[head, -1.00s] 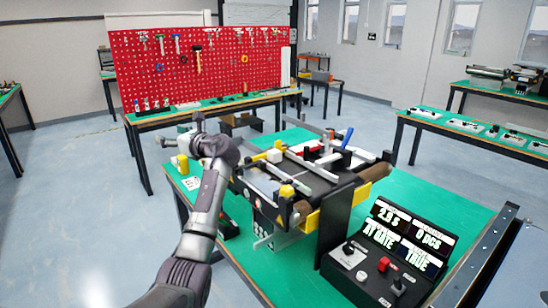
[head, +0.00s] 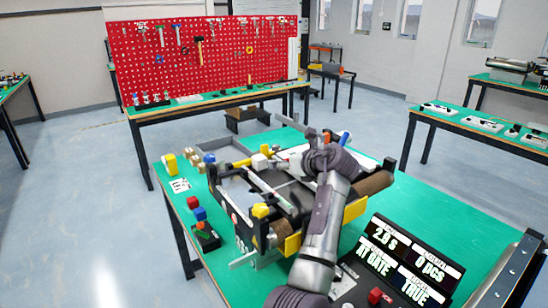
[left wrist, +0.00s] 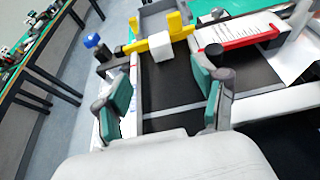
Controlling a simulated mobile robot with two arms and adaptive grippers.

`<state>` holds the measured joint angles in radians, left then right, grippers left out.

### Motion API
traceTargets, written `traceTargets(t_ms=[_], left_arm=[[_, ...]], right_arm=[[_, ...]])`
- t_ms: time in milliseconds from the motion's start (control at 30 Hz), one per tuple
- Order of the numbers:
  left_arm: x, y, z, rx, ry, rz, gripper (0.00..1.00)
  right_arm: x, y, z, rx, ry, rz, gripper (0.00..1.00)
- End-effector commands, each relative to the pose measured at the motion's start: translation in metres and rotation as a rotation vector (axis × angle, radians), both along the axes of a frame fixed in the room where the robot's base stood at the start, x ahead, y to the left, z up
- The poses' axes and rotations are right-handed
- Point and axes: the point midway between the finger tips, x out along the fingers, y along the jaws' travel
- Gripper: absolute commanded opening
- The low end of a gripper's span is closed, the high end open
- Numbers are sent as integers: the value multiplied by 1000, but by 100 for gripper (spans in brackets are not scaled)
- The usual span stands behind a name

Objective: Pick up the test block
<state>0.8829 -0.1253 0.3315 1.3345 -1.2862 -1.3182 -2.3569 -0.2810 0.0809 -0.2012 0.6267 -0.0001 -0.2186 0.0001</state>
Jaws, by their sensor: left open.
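A small white block (head: 260,162), which looks like the test block, sits against the yellow gate (head: 242,162) at the far end of the conveyor's black belt. In the left wrist view the white block (left wrist: 161,47) stands ahead of my left gripper (left wrist: 165,90), in line with the space between its green-padded fingers. The fingers are apart with nothing between them, and the block is beyond their tips. In the head view my left gripper (head: 300,156) is over the conveyor's right part, its fingertips largely hidden. My right gripper is not in view.
The control box (head: 405,262) with a lit display stands at the front right of the green table (head: 440,205). Red and blue blocks (head: 197,208) lie left of the conveyor. A red-edged white part (left wrist: 245,35) flanks the belt.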

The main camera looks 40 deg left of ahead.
Motion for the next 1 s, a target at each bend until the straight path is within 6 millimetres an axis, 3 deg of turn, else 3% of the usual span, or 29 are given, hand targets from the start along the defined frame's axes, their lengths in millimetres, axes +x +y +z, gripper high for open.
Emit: traceTargets(t_ms=[100, 167, 400, 500, 633, 833, 1000], left_arm=[[2, 3, -2, -3, 1, -2, 71], [4, 10, -5, -3, 1, -1, 71], [15, 51, -22, -4, 4, -2, 71], [19, 63, -28, -3, 2, -2, 71], [22, 71, -32, -3, -1, -4, 71], [27, 93, -41, -3, 3, -1, 71], [33, 114, -50, -2, 3, -2, 71]], right_arm=[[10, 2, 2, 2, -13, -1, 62], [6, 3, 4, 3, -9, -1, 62], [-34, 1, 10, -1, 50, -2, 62], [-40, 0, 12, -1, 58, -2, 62], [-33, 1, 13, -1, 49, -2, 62], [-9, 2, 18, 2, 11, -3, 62], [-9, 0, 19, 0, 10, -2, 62]])
